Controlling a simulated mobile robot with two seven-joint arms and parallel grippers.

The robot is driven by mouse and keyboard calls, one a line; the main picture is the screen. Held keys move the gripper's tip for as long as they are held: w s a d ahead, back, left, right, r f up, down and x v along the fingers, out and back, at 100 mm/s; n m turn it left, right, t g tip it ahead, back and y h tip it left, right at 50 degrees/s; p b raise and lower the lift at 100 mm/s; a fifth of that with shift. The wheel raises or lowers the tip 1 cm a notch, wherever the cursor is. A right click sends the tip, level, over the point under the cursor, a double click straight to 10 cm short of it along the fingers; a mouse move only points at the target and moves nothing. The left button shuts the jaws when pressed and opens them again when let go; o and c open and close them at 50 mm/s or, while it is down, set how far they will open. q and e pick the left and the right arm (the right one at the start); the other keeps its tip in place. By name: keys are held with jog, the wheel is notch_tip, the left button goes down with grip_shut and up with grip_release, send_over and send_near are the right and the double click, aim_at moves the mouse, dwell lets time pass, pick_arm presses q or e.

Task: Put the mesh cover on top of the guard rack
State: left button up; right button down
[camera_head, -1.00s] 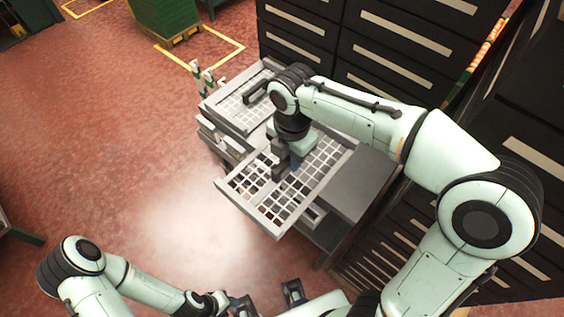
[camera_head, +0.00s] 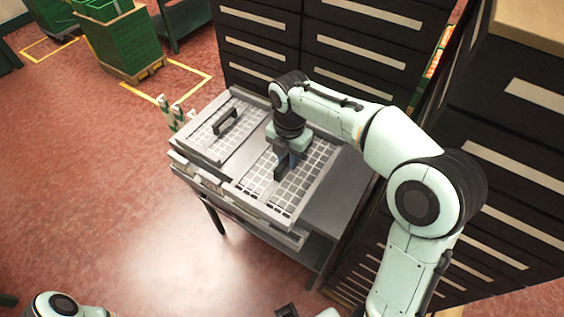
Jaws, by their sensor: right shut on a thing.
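The mesh cover (camera_head: 295,195) is a grey framed grid in the middle of the head view. My right gripper (camera_head: 282,172) points down at its middle and is shut on its handle, which it mostly hides. The cover lies over the right part of the grey guard rack (camera_head: 206,186), looking about level and roughly lined up with it. I cannot tell whether it rests on the rack or hangs just above. My left gripper is out of view; only part of my left arm shows at the bottom left.
A second mesh panel with a dark handle (camera_head: 226,121) lies on the rack's left part. Dark drawer cabinets (camera_head: 330,45) stand behind and to the right. Small green and white items (camera_head: 172,112) are at the rack's left. Green crates (camera_head: 120,42) stand far left. Red floor in front is clear.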

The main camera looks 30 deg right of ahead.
jog(key=d, duration=0.1)
jog(key=w+d, duration=0.2)
jog(key=d, duration=0.1)
jog(key=shift+f+p, duration=0.3)
jog(key=d, duration=0.1)
jog(key=w+d+p, duration=0.1)
jog(key=w+d, duration=0.1)
jog(key=d, duration=0.1)
jog(key=shift+w+d+f, duration=0.1)
jog(key=shift+w+f, duration=0.05)
jog(key=shift+f, duration=0.2)
notch_tip(320, 180, down, 2)
jog(key=shift+w+d+f+b, duration=0.1)
jog(key=shift+b, duration=0.2)
pick_arm(q)
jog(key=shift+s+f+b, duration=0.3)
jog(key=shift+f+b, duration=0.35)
jog(key=shift+b, duration=0.2)
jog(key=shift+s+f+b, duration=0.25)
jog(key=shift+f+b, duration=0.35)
jog(key=shift+b, duration=0.25)
pick_arm(e)
jog(key=shift+f, duration=3.25)
jog(key=c, duration=0.9)
grip_release()
